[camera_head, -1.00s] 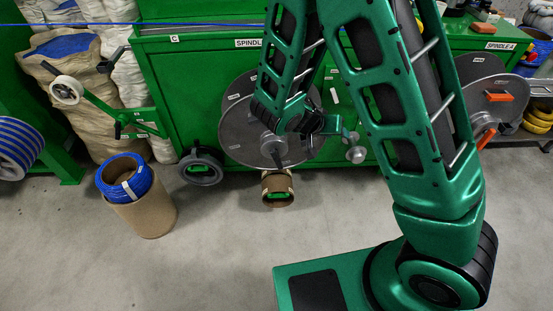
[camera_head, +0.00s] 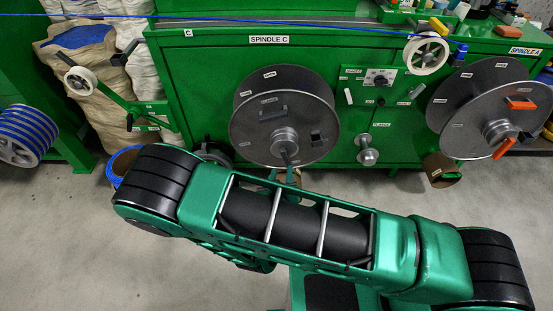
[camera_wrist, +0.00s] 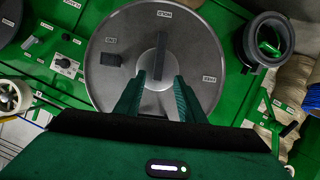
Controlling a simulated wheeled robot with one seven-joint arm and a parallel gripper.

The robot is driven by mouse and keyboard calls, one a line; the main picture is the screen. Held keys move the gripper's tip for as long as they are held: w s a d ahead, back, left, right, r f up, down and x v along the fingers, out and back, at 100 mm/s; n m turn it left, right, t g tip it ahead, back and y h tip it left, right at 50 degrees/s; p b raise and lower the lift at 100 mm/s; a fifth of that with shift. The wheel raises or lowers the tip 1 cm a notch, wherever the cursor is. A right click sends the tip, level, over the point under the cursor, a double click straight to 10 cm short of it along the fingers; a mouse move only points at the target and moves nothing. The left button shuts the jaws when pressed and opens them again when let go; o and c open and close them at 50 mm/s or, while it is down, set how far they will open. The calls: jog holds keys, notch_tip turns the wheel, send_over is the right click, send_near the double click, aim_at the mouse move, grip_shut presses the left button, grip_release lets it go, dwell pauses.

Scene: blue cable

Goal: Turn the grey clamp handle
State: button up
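The grey clamp handle (camera_head: 287,157) is a narrow bar hanging down from the silver hub of the grey disc (camera_head: 255,135) at spindle C. In the wrist view, which is upside down relative to the head view, the handle (camera_wrist: 158,62) stands upright in the picture near the disc's centre. My gripper (camera_wrist: 159,80) is open, with one teal finger on each side of the handle's line and a gap to each. I cannot tell how far the fingertips are from it in depth. In the head view my forearm hides most of the gripper; only finger ends (camera_head: 285,174) show below the disc.
A black block (camera_wrist: 110,59) sits on the disc beside the handle. A grey knob (camera_head: 368,152) sticks out to the right. Spindle A's disc (camera_head: 490,105) with orange handles is further right. A black ring (camera_wrist: 268,40) and a white wheel (camera_head: 427,53) stand out from the green cabinet.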

aim_at(285, 158)
jog(key=x, duration=1)
jog(key=shift+w+d+f, duration=0.1)
jog(key=shift+w, duration=0.1)
